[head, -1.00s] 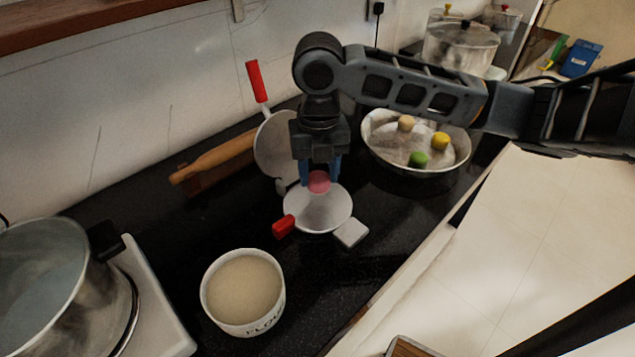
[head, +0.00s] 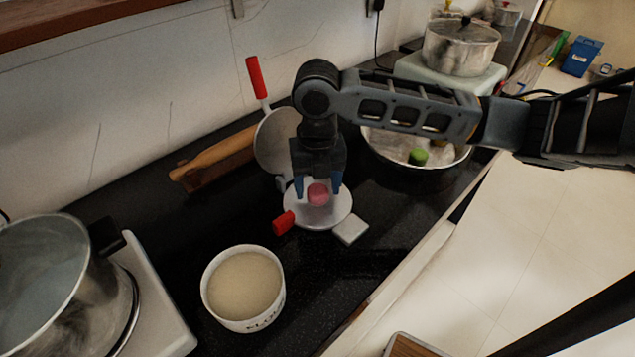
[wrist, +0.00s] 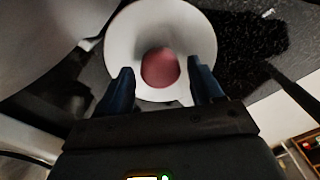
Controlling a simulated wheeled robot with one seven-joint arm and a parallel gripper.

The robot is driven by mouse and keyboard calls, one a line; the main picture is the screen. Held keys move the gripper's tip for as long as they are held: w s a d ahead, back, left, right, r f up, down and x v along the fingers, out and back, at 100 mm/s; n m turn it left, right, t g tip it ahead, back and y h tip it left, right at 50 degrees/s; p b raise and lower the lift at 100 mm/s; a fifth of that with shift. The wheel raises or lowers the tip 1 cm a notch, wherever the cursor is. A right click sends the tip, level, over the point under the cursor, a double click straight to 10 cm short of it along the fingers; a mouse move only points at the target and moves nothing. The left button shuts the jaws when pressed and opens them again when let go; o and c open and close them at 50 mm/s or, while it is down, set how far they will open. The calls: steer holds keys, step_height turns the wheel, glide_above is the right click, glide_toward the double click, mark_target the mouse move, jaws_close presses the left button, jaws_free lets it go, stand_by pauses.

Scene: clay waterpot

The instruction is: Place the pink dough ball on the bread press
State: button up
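The pink dough ball (head: 318,195) sits on the white lower plate of the bread press (head: 335,214); the ball also shows in the wrist view (wrist: 160,68) on the white plate (wrist: 127,42). The press is open, its upper plate (head: 272,142) tilted up behind with a red-ended handle. My gripper (head: 318,187) is above the plate. Its two blue fingers (wrist: 162,88) are spread wide, one on each side of the ball, with gaps between them and the ball in the wrist view.
A bowl of flour (head: 243,288) stands in front. A metal basin (head: 462,158) with a green ball (head: 418,156) is at the right, partly behind my arm. A rolling pin (head: 215,157) lies at the left. A large pot (head: 45,275) stands at the lower left.

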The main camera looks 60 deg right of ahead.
mark_target(318, 197)
steer(key=shift+o, duration=0.5)
steer(key=shift+r, duration=0.1)
steer(key=shift+r, duration=0.2)
step_height(318, 197, up, 12)
